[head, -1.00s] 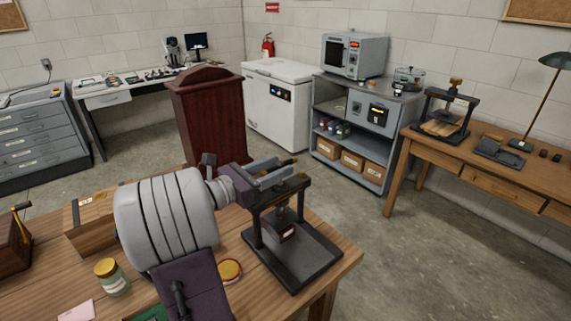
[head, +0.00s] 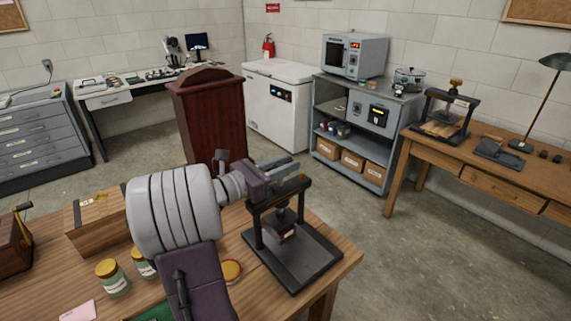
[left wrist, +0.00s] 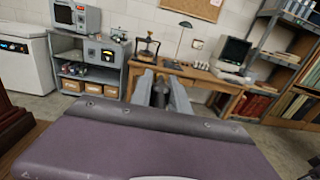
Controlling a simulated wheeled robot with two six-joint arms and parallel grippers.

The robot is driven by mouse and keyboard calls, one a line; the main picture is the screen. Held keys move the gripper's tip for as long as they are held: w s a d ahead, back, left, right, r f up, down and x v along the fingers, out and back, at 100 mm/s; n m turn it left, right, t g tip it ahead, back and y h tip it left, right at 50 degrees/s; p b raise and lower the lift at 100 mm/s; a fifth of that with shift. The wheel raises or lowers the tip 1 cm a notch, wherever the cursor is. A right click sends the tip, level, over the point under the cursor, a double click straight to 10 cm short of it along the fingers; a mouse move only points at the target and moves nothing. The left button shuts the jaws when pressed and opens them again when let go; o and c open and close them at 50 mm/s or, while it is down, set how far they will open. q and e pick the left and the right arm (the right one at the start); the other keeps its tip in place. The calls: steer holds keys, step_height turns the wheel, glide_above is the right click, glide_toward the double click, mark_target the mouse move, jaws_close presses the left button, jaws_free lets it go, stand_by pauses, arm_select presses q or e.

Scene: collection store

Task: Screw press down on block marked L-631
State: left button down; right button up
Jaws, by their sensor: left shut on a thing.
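A black screw press (head: 310,262) stands at the right end of the near wooden table. A small dark reddish block with a pale label (head: 281,231) sits on its base under the press plate; the lettering is too small to read. My left gripper (head: 284,171) is at the top of the press, shut on the screw handle, which the fingers mostly hide. In the left wrist view the two grey fingers (left wrist: 161,92) close around a dark upright part. I cannot tell whether the press plate touches the block. My right gripper is not in view.
Jars with yellow lids (head: 112,278), a wooden box (head: 95,218) and a round yellow-rimmed item (head: 231,271) share the near table. A dark red wooden stand (head: 207,115) rises just behind it. A second press (head: 446,113) stands on the right table.

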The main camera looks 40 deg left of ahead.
arm_select(q)
steer(key=shift+r+m+g+h+p, duration=0.15)
steer(key=shift+m+g+h+p, duration=0.15)
steer(key=shift+m+h+p, duration=0.3)
steer(key=m+g+h+p, duration=0.3)
steer(key=p, duration=0.1)
steer(key=m+g+h+p, duration=0.2)
steer(key=g+h+p, duration=0.1)
steer(key=p, duration=0.2)
steer(key=s+d+m+g+h+p, duration=0.1)
steer(key=m+g+h+p, duration=0.2)
steer(key=p, duration=0.2)
steer(key=shift+r+m+g+h, duration=0.1)
steer(key=shift+m+g+h, duration=0.2)
steer(key=shift+g+h, duration=0.1)
steer(key=shift+f+m+g+p, duration=0.25)
steer(key=shift+m+g+p, duration=0.2)
steer(key=shift+p, duration=0.4)
steer(key=shift+h, duration=0.3)
steer(key=c, duration=1.3)
jaws_free()
steer(key=shift+o, duration=0.2)
steer(key=shift+s, duration=0.1)
